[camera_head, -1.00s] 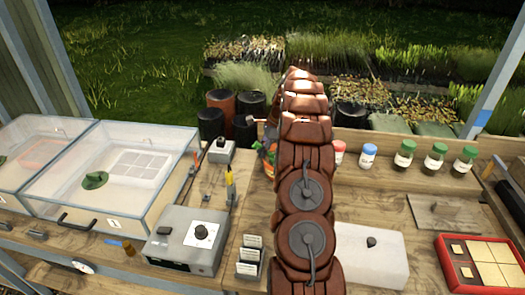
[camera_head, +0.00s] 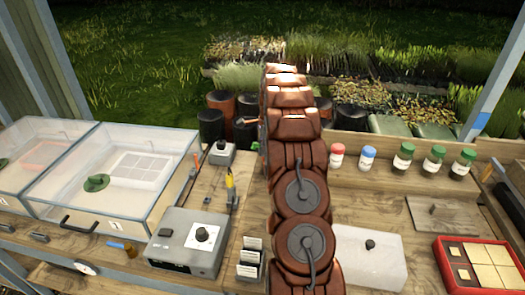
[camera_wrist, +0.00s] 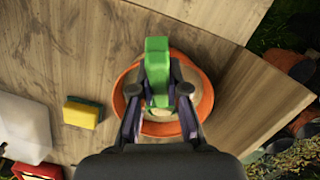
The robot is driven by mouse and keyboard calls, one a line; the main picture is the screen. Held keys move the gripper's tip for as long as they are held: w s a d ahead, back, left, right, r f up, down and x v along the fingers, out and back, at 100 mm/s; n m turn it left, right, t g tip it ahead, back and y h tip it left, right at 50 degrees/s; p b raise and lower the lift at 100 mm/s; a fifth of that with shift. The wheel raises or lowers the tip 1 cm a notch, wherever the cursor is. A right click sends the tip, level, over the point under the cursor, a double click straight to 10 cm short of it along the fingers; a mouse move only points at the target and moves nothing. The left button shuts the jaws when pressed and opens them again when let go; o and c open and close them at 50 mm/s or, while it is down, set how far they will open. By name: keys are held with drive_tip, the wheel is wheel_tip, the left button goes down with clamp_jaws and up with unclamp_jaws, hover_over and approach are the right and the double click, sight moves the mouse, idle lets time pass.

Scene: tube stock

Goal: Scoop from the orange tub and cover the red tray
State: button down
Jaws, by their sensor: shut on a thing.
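My gripper (camera_wrist: 160,92) is shut on the green handle of a scoop (camera_wrist: 157,58) in the wrist view. The scoop is over the round orange tub (camera_wrist: 206,100), which has pale contents (camera_wrist: 160,128). The scoop's lower end is hidden, so I cannot tell whether it touches the contents. In the head view my arm hides the gripper, the scoop and the tub. The red tray (camera_head: 441,262) is at the lower right of the head view, with pale tan squares in it. A red corner (camera_wrist: 35,172) shows at the lower left of the wrist view.
A yellow and green sponge (camera_wrist: 82,112) lies left of the tub. Several capped bottles (camera_head: 403,158) line the back shelf. Clear-lidded boxes (camera_head: 110,165) and a grey control box (camera_head: 185,245) are left.

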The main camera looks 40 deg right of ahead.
drive_tip(key=shift+r+g+h+b, duration=0.1)
drive_tip(key=shift+r+g+h, duration=0.5)
drive_tip(key=shift+r, duration=1.25)
drive_tip(key=shift+r+g+h+b, duration=0.2)
drive_tip(key=shift+r+h, duration=0.75)
drive_tip(key=shift+r, duration=0.9)
drive_tip(key=shift+r+g+h+b, duration=0.1)
drive_tip(key=shift+r+g+h, duration=0.55)
drive_tip(key=shift+r, duration=1.2)
drive_tip(key=shift+t, duration=0.25)
